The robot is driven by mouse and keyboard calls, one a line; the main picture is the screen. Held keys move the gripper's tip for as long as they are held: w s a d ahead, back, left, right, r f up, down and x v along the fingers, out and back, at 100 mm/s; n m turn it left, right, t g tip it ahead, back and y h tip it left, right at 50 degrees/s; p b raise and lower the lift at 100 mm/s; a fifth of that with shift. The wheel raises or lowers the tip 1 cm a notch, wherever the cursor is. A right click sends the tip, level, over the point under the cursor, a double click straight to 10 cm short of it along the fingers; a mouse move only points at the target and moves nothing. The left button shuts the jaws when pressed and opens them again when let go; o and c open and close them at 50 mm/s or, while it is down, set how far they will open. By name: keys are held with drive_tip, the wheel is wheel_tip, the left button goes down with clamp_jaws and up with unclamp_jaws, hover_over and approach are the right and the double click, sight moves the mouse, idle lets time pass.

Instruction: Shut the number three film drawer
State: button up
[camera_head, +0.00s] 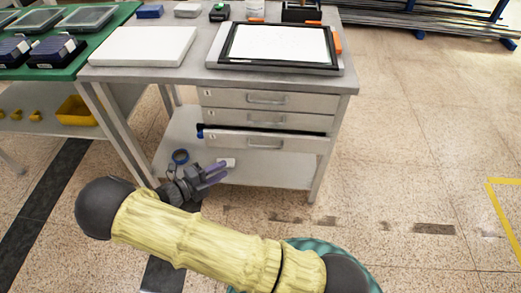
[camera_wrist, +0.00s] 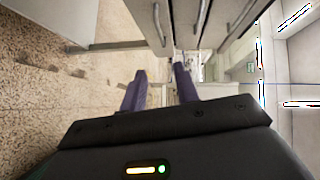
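The number three film drawer (camera_head: 265,142) is the lowest of three grey drawers under the bench and stands pulled out, with a dark gap above its front. Its front has a bar handle (camera_head: 264,144). In the wrist view the drawer front (camera_wrist: 146,18) shows at top centre, turned on its side. My gripper (camera_head: 225,169) is below and left of the drawer handle in the head view, apart from it. In the wrist view its two purple fingers (camera_wrist: 159,80) are spread with nothing between them. Whether the drawer holds anything is hidden.
The upper two drawers (camera_head: 265,98) look shut. The bench top (camera_head: 200,75) carries a white slab (camera_head: 143,46) and a black-framed panel (camera_head: 280,45). A green table (camera_head: 70,66) stands left. Floor at right is clear.

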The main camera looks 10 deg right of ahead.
idle(0.3)
drive_tip(key=shift+d, duration=0.15)
drive_tip(key=b+x, duration=0.4)
drive_tip(key=x, duration=1.3)
clamp_jaws()
drive_tip(key=shift+w, duration=0.1)
